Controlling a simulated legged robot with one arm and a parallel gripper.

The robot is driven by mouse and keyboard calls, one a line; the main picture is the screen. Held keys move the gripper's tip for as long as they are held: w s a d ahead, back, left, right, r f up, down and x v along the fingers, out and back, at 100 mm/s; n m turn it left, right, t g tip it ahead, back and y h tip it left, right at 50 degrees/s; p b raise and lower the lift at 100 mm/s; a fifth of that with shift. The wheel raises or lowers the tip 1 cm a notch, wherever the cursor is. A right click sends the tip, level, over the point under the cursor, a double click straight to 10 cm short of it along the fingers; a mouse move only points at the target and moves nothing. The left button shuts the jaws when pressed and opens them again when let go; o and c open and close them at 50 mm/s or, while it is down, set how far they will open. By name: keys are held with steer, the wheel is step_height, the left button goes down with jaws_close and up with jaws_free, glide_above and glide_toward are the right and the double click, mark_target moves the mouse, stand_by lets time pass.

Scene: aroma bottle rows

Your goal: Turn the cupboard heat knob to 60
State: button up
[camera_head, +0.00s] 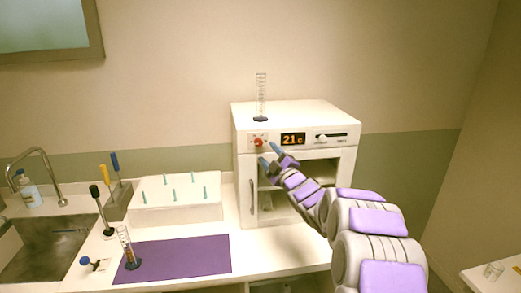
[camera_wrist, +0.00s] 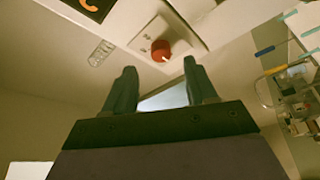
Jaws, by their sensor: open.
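The white cupboard (camera_head: 300,112) stands on the counter with its front facing me. A red heat knob (camera_head: 258,142) sits at the left of its top panel, beside a lit display (camera_head: 293,139) that reads about 21, with a last character that looks like a "c". In the wrist view the red knob (camera_wrist: 161,50) has a pale pointer mark and lies ahead of the fingers. My gripper (camera_head: 268,156) is in front of the panel, just below and right of the knob. Its fingers (camera_wrist: 162,85) are open, apart from the knob, with nothing between them.
A glass cylinder (camera_head: 261,98) stands on top of the cupboard. A slider (camera_head: 322,137) is at the panel's right. To the left are a white peg rack (camera_head: 178,208), a purple mat (camera_head: 180,258), another cylinder (camera_head: 128,248) and a sink (camera_head: 45,250).

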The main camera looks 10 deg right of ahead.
mark_target(259, 145)
steer(key=shift+w+d+r, duration=0.1)
steer(key=shift+w, duration=0.5)
steer(key=shift+w+d+r, duration=0.1)
steer(key=shift+w, duration=0.45)
steer(key=a, duration=0.1)
steer(key=w+a, duration=0.2)
steer(key=shift+r, duration=0.25)
steer(key=shift+w+a+r, duration=0.1)
steer(key=shift+w+a, duration=0.1)
steer(key=shift+a, duration=0.25)
steer(key=shift+d, duration=1.3)
steer(key=shift+c, duration=1.5)
steer(key=shift+a, duration=0.85)
steer(key=c, duration=0.4)
steer(key=shift+d, duration=0.1)
steer(key=c, duration=0.3)
steer(key=shift+d, duration=0.15)
steer(key=shift+c, duration=0.3)
